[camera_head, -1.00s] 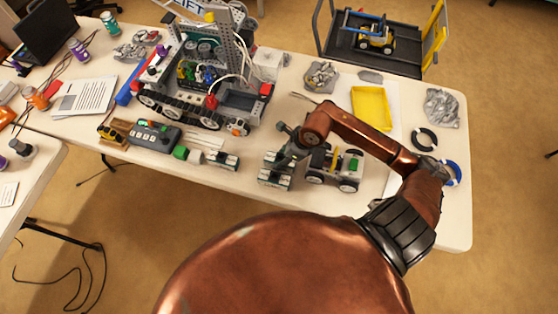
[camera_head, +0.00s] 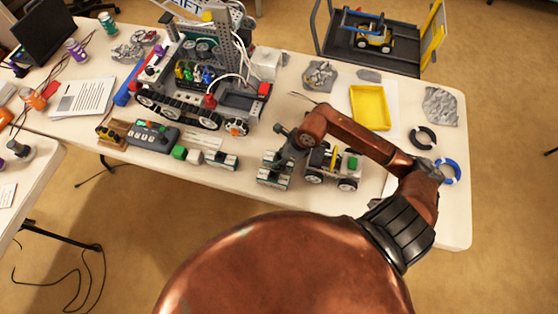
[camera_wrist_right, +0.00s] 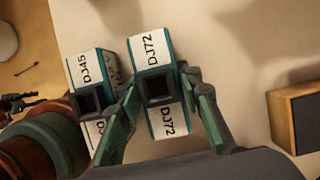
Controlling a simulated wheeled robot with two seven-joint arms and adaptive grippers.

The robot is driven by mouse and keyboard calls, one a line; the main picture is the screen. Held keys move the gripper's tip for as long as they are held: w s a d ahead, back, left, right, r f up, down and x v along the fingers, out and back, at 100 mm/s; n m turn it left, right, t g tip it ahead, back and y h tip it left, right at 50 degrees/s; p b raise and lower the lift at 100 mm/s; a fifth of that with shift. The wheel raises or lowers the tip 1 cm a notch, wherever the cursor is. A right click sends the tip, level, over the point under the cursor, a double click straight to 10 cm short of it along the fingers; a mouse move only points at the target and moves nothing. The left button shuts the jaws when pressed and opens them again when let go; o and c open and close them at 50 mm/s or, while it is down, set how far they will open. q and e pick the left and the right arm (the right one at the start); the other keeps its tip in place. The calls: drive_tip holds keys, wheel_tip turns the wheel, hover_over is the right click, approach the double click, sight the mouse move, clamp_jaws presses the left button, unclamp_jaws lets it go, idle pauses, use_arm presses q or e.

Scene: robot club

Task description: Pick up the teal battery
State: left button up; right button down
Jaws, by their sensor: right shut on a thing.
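My right gripper (camera_head: 277,163) reaches down over the front edge of the table, at a pair of teal-and-white batteries. The right wrist view shows its two green fingers (camera_wrist_right: 158,88) on either side of a teal battery (camera_wrist_right: 154,48) labelled DJ72, shut on it. In the head view this battery (camera_head: 272,179) is partly covered by the gripper. A second teal battery (camera_wrist_right: 90,67), labelled DJ45, stands close on the left, just outside the left finger. I cannot tell whether the held battery touches the table. My left gripper is not in view.
A small wheeled rover (camera_head: 335,168) stands close to the right of my gripper. Another battery-like block (camera_head: 222,160) and a grey control box (camera_head: 152,136) lie to the left. A large tracked robot (camera_head: 200,85) stands behind. A yellow tray (camera_head: 370,107) is at the back right.

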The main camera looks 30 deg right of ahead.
idle(0.4)
drive_tip(key=shift+w+r, duration=0.1)
drive_tip(key=shift+r, duration=0.75)
drive_tip(key=s+a+r+p, duration=0.2)
drive_tip(key=s+a+r, duration=0.7)
drive_tip(key=a+r, duration=0.1)
drive_tip(key=shift+s+a+r, duration=0.2)
drive_tip(key=shift+s+r, duration=0.15)
drive_tip(key=shift+r, duration=0.35)
